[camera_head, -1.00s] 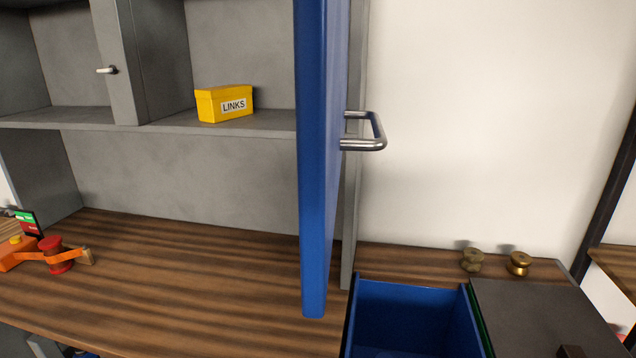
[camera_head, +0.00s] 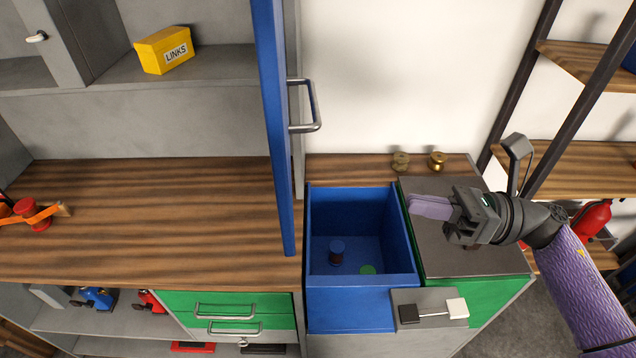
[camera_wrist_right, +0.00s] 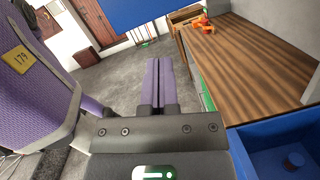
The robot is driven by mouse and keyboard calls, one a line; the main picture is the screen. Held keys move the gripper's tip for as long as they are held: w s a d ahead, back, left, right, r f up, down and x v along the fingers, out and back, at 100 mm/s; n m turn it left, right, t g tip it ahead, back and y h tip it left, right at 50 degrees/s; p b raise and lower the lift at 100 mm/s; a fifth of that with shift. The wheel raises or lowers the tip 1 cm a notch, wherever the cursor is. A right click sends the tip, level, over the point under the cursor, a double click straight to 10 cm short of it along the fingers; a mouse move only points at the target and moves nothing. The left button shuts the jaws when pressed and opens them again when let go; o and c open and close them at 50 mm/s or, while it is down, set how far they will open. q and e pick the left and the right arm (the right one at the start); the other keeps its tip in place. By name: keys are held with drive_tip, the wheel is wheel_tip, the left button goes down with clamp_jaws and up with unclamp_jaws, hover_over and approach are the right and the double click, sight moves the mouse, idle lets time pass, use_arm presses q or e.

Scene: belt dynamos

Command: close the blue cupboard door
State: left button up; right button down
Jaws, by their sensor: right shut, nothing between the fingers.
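The blue cupboard door (camera_head: 272,130) stands open in the head view, seen nearly edge-on and jutting out over the wooden counter. Its metal bar handle (camera_head: 314,108) is on the right face. The grey cupboard (camera_head: 110,70) is open to the left of the door. My right gripper (camera_head: 416,206) is shut and empty, right of the door and apart from it, above the dark lid beside the blue bin. In the right wrist view its purple fingers (camera_wrist_right: 159,80) are together, and a blue panel (camera_wrist_right: 158,10) shows at the top. My left gripper is not in view.
An open blue bin (camera_head: 360,290) sits below and right of the door, holding a small dark blue-topped item (camera_head: 337,252). Two brass spools (camera_head: 437,161) stand near the wall. A yellow LINKS box (camera_head: 164,50) sits on the shelf. The counter left of the door is mostly clear.

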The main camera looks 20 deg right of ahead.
use_arm(q)
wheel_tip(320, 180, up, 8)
drive_tip(key=p, duration=0.7)
use_arm(e)
drive_tip(key=a+r+n+g, duration=0.1)
drive_tip(key=a+n+g, duration=0.3)
drive_tip(key=a, duration=1)
drive_tip(key=shift+r+n+h, duration=0.25)
drive_tip(key=shift+n+h, duration=0.05)
drive_tip(key=shift+n, duration=0.1)
